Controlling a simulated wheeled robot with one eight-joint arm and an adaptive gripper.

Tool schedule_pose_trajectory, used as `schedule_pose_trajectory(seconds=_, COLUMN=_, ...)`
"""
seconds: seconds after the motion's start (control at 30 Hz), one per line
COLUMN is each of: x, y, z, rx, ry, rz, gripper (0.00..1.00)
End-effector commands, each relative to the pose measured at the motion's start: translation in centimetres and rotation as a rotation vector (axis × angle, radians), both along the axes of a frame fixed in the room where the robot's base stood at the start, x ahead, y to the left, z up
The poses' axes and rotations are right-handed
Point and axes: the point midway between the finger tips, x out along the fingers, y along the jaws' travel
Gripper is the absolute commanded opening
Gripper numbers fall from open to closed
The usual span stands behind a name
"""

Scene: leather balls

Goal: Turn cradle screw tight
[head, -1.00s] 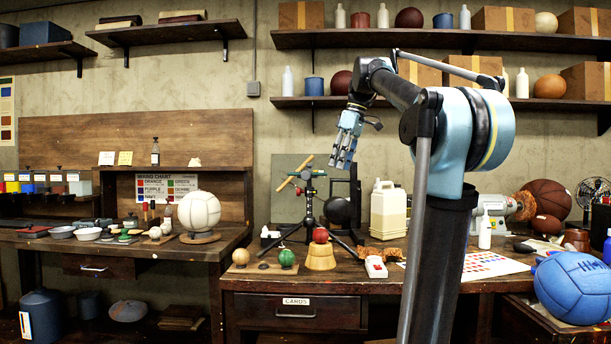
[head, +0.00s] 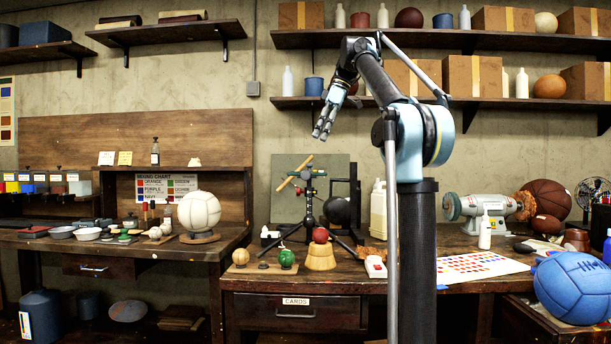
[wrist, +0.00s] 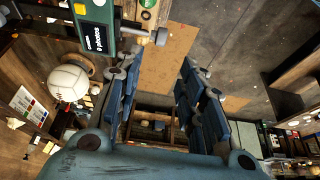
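A black tripod stand (head: 308,200) on the workbench carries a small green body and a tilted wooden bar. In the wrist view a green box (wrist: 97,25) with a white-lettered label shows at the upper left, and a grey screw with a round knob (wrist: 158,36) sticks out from its side. I cannot tell for sure that this is the cradle screw. My gripper (head: 322,130) hangs above and slightly right of the tripod, apart from it. In the wrist view my gripper (wrist: 155,90) has its blue fingers spread with nothing between them.
The workbench (head: 265,283) holds a red ball (head: 320,235) on a wooden block, a green ball (head: 286,258), a white jug (head: 377,212) and a grinder (head: 485,207). A white ball (head: 199,211) stands on the left bench. Shelves (head: 430,41) hang behind my arm.

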Motion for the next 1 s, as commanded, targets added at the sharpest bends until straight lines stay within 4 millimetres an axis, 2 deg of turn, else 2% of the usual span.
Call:
schedule_pose_trajectory(seconds=0.7, x=0.1, y=4.2, z=-10.3, rx=-0.001, ry=0.000, rz=0.001, gripper=0.36)
schedule_pose_trajectory(seconds=1.0, x=0.2, y=5.4, z=-13.1, rx=0.000, ry=-0.001, rz=0.000, gripper=0.36)
